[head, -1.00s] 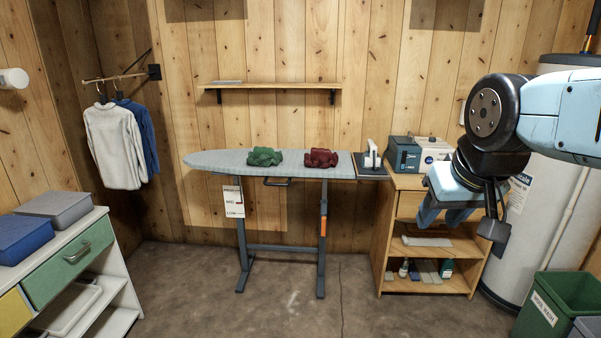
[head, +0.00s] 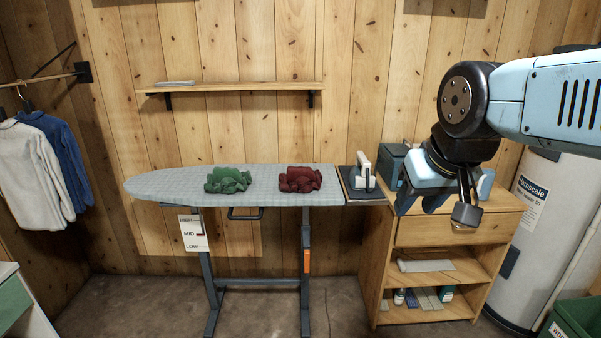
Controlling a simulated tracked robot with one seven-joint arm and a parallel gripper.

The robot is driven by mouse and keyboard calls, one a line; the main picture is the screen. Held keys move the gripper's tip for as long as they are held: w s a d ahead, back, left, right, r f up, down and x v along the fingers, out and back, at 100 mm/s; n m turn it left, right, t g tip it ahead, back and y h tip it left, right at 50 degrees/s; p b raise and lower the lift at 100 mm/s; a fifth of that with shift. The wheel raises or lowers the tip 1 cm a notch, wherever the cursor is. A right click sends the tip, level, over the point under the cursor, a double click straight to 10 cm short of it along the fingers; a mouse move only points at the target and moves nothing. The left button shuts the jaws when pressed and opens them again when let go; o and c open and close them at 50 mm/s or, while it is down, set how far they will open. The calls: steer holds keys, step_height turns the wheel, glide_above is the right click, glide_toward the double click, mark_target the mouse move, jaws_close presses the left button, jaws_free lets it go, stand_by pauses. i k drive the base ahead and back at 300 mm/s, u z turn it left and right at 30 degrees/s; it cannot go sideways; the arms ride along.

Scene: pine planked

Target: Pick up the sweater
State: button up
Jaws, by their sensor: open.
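A crumpled green garment (head: 228,180) and a crumpled dark red garment (head: 300,179) lie apart on the grey ironing board (head: 160,187). A cream sweater-like garment (head: 30,175) and a blue one (head: 62,160) hang from the wall rail at the left; the cream one is cut off by the picture edge. I cannot tell which of these is the task's sweater. My gripper (head: 420,204) is open and appears empty, pointing down in front of the wooden cabinet at the right. It is apart from all the garments.
An iron (head: 363,170) stands on a rest at the board's right end. The wooden cabinet (head: 440,232) holds bottles and small items. A shelf (head: 240,88) is above the board. A white tank (head: 540,215) and green bin (head: 575,322) stand right. Floor below the board looks clear.

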mark_target(299, 179)
steer(key=i, duration=1.6)
steer(key=z, duration=0.1)
